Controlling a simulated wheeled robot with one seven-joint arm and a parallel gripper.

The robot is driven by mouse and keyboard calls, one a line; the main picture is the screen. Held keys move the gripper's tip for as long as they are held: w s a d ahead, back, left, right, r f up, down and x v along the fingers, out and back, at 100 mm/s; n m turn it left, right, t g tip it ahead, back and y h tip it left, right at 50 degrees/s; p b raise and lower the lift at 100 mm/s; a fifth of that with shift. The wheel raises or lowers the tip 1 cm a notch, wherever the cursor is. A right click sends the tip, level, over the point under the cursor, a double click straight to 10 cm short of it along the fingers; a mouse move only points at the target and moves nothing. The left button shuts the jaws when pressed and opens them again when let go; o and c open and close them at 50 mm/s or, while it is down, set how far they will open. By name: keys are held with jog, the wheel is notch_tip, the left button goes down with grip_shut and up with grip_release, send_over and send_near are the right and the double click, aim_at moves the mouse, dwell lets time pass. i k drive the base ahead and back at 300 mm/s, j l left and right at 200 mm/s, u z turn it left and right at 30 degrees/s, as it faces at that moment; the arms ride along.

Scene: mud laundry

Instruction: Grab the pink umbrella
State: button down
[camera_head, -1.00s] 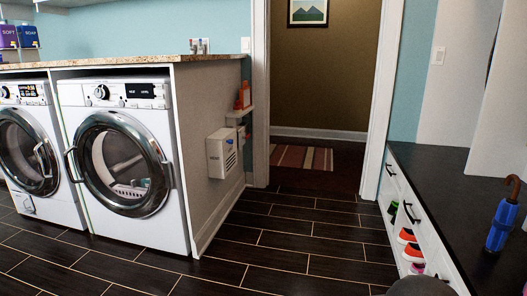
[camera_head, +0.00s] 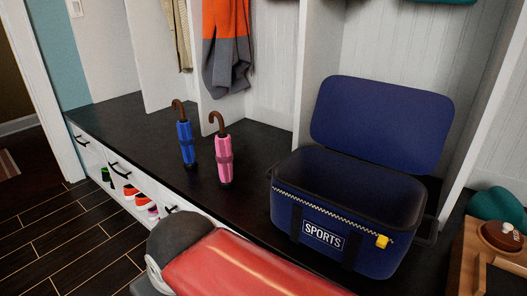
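The pink umbrella (camera_head: 224,160) stands upright on the black bench top (camera_head: 125,112), folded, with a brown curved handle at its top. A blue umbrella (camera_head: 185,144) of the same shape stands just to its left, with a small gap between them. Both are in full view. A red and dark grey rounded part of my own arm (camera_head: 230,262) shows at the bottom, in front of the bench. My gripper's fingers do not show.
An open navy bag marked SPORTS (camera_head: 325,235) stands on the bench to the right of the umbrellas. An orange and grey garment (camera_head: 227,50) hangs behind them. Shoes (camera_head: 135,192) sit in the cubbies below. A wooden surface (camera_head: 475,255) is at the far right.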

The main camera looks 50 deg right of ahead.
aim_at(225, 157)
jog(key=z, duration=1.15)
